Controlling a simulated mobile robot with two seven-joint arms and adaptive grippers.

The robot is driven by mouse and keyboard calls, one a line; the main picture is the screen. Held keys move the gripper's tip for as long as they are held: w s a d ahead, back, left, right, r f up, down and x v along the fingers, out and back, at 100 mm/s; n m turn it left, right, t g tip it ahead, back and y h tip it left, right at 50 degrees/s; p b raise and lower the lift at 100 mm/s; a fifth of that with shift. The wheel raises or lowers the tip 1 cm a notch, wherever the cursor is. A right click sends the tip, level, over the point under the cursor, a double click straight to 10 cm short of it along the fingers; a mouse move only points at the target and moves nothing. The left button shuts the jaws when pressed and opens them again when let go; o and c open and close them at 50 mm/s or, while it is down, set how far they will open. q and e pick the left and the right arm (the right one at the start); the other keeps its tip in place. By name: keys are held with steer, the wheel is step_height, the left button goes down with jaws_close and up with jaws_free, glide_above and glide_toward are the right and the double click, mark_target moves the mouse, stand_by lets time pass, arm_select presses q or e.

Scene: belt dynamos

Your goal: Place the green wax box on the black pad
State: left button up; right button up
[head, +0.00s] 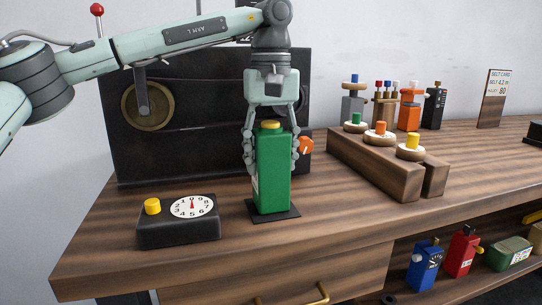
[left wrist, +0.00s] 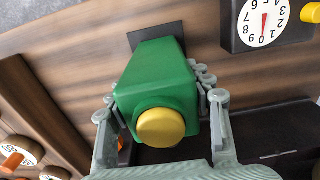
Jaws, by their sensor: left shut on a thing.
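The green wax box (head: 273,172) is a tall green block with a yellow round cap. It stands upright over the black pad (head: 289,213) on the wooden bench. My left gripper (head: 271,150) comes down from above with its fingers shut on both sides of the box. In the left wrist view the green box (left wrist: 157,85) is seen from its cap end between the fingers, and the black pad (left wrist: 153,33) shows beyond its base. I cannot tell for sure whether the base touches the pad. My right gripper is not in view.
A black dial box (head: 178,222) with a yellow knob stands left of the pad. A dark panel (head: 205,80) with a brass wheel rises behind. A wooden block (head: 375,165) with coloured knobs is at the right. Several small boxes sit on a shelf below.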

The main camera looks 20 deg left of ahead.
arm_select(q)
steer(key=shift+r, duration=0.1)
steer(key=o, duration=1.6)
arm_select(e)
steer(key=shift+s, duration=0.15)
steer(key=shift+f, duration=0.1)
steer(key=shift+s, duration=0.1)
arm_select(q)
step_height(320, 180, up, 11)
steer(key=shift+r+p, duration=0.1)
steer(key=shift+p, duration=0.6)
steer(key=shift+r, duration=0.4)
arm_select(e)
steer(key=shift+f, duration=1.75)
